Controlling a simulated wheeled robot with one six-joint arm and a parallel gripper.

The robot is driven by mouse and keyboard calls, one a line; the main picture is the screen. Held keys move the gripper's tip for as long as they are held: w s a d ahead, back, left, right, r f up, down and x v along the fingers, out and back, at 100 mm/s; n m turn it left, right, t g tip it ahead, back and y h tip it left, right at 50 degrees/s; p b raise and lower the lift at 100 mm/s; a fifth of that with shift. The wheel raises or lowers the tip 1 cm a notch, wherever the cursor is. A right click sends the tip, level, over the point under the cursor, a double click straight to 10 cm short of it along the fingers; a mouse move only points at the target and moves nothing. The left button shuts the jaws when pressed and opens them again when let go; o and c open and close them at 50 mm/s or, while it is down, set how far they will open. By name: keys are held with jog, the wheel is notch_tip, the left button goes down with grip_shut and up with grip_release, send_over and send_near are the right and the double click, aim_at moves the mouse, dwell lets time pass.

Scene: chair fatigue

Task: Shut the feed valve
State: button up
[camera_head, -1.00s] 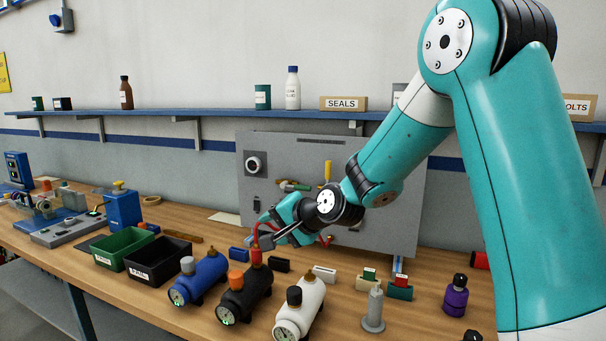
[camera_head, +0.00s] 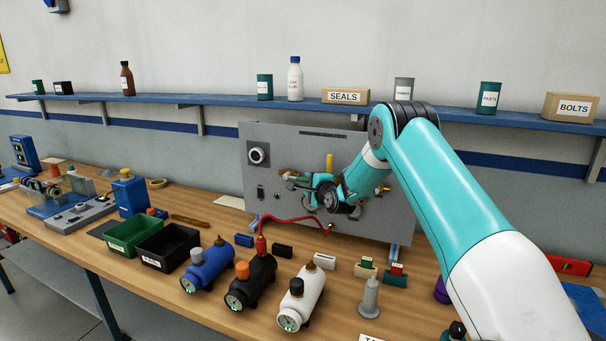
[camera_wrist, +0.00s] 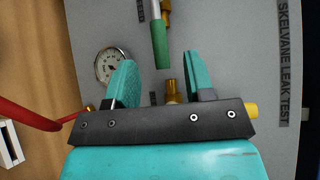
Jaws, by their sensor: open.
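A grey test panel (camera_head: 400,225) stands at the back of the bench; it reads "SKELVANE LEAK TEST" in the wrist view (camera_wrist: 240,60). A green valve handle (camera_wrist: 160,45) on a brass fitting lies just ahead of my gripper (camera_wrist: 160,80), its end near the gap between the fingers and apparently untouched. My gripper is open and empty, close to the panel; it also shows in the head view (camera_head: 306,190). A yellow handle (camera_head: 329,162) stands upright on the panel; its tip shows beside the gripper body (camera_wrist: 251,109). I cannot read which valve is feed.
A red hose (camera_head: 290,219) runs from the black canister (camera_head: 252,282) to the panel's lower edge. A pressure gauge (camera_wrist: 108,65) sits beside one finger. Blue (camera_head: 208,268) and white (camera_head: 301,297) canisters, and green (camera_head: 133,234) and black (camera_head: 170,247) bins, stand in front.

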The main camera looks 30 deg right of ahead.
aim_at(306, 181)
jog(key=shift+w+d+f+p, duration=0.15)
jog(key=shift+w+p, duration=0.15)
jog(key=shift+w, duration=0.7)
jog(key=shift+w+d+f+p, duration=0.15)
jog(key=shift+w+p, duration=0.15)
jog(key=shift+w, duration=0.7)
jog(key=shift+w+f+p, duration=0.15)
jog(key=shift+w+p, duration=0.15)
jog(key=shift+w, duration=0.7)
grip_shut()
